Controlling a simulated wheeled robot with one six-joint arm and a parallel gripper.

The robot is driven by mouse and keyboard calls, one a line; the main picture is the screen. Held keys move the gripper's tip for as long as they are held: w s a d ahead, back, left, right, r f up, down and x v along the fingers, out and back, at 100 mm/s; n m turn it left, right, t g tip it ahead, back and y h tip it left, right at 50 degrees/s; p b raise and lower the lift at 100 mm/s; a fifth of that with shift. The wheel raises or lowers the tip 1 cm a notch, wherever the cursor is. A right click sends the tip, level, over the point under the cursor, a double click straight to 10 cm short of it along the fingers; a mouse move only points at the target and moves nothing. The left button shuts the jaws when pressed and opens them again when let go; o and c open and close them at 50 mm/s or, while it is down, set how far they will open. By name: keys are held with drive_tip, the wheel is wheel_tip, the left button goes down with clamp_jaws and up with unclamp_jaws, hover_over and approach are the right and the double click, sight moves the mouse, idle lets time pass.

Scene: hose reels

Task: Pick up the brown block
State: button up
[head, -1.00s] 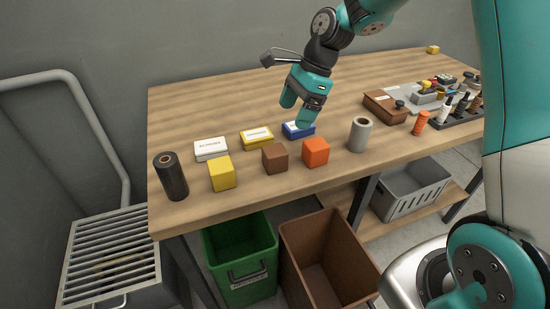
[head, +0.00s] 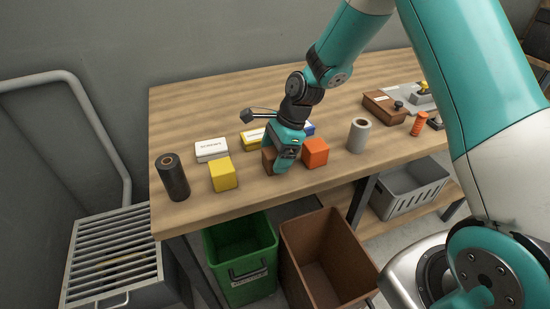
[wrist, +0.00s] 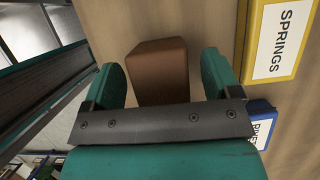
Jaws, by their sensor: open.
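The brown block (head: 267,158) stands on the wooden table between a yellow block and an orange block. In the head view my gripper partly covers it. My gripper (head: 278,160) is down at the block, with its fingers pointing at the table. In the wrist view the brown block (wrist: 160,72) lies between the two teal fingers of my gripper (wrist: 166,80). The fingers are open, with a visible gap between the block and each finger.
The yellow block (head: 222,174) is to the left and the orange block (head: 315,152) close to the right. Behind are a white box (head: 211,150) and a yellow box labelled SPRINGS (wrist: 278,40). A black roll (head: 172,177) and a grey roll (head: 358,135) stand farther out.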

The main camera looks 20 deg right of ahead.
drive_tip(key=c, duration=1.1)
drive_tip(key=shift+o, duration=0.2)
drive_tip(key=shift+r, duration=0.15)
